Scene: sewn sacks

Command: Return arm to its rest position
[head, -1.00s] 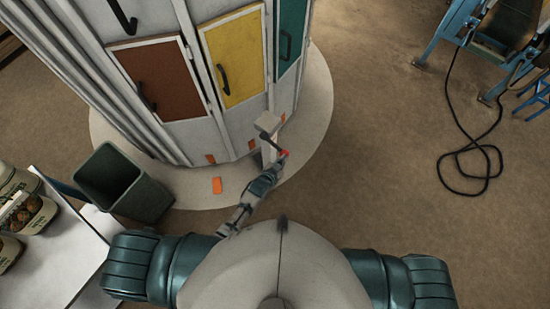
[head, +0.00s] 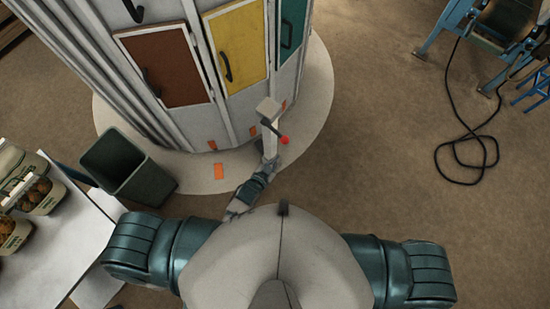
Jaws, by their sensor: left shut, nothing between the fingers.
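My left gripper (head: 270,163) is at the end of my left forearm, in front of my body and low beside the base of a pale post (head: 268,108). It is shut and empty. A dark lever with a red knob (head: 285,140) slants down to the right from the post. The knob is above and right of the gripper, with a small gap in the picture. My right gripper is not in view.
A tall silo-like cabinet with brown (head: 168,65), yellow (head: 238,48) and teal (head: 292,22) doors stands ahead on a round pale base. A dark green bin (head: 128,165) and a table (head: 60,235) with jars are at the left. A black cable (head: 470,178) lies on the floor at right.

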